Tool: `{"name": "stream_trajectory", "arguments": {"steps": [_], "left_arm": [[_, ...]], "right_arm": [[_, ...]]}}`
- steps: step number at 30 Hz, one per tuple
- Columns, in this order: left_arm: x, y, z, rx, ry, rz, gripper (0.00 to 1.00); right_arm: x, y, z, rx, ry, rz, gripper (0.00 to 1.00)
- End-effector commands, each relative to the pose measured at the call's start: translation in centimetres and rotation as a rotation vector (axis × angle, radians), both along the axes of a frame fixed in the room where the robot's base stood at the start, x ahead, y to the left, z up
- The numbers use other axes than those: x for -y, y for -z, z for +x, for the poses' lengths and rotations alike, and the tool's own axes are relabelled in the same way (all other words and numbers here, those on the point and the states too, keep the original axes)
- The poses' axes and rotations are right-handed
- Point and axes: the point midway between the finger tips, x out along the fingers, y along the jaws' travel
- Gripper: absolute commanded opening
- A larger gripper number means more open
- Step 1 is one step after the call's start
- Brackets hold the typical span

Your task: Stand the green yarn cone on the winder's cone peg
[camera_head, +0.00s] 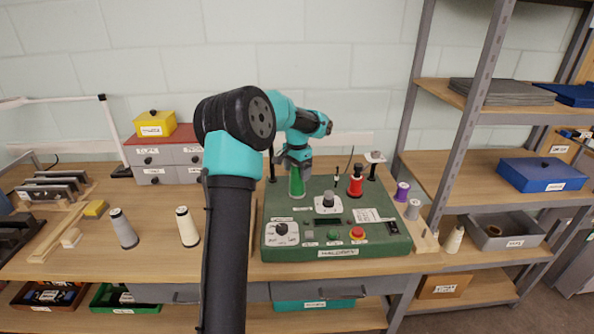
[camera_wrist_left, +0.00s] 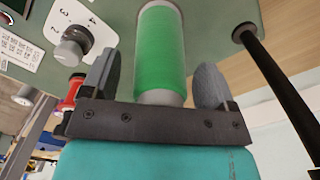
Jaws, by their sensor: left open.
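The green yarn cone (camera_head: 297,184) is upright at the back left of the green winder (camera_head: 337,232). Its base appears to meet the winder's top; the peg under it is hidden. My left gripper (camera_head: 295,160) is above the cone, reaching down over its top. In the left wrist view, the open fingers of my left gripper (camera_wrist_left: 155,75) are on either side of the grey tip of the green cone (camera_wrist_left: 160,42), with visible gaps. My right gripper is not in view.
A red spool (camera_head: 356,182) and thin upright rods stand on the winder to the right of the cone. A dark post (camera_wrist_left: 265,70) rises close by. Grey (camera_head: 123,229) and cream (camera_head: 187,227) cones stand on the table at left.

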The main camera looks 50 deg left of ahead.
Motion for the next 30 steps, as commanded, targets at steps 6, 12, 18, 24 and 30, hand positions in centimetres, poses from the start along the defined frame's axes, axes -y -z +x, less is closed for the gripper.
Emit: {"name": "stream_trajectory", "arguments": {"steps": [6,12,18,24,30], "left_arm": [[0.0,-0.3,0.0,0.001,0.000,0.000,0.80],[0.0,-2.3,0.0,0.002,0.000,0.001,0.80],[0.0,-6.0,0.1,0.004,0.000,0.002,0.80],[0.0,-9.8,0.0,0.003,0.000,0.001,0.80],[0.0,-13.7,0.1,0.004,-0.001,0.001,0.80]], "right_arm": [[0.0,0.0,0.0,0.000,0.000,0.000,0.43],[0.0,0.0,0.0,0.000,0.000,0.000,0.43],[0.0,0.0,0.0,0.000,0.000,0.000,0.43],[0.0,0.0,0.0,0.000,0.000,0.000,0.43],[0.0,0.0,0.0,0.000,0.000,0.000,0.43]]}}
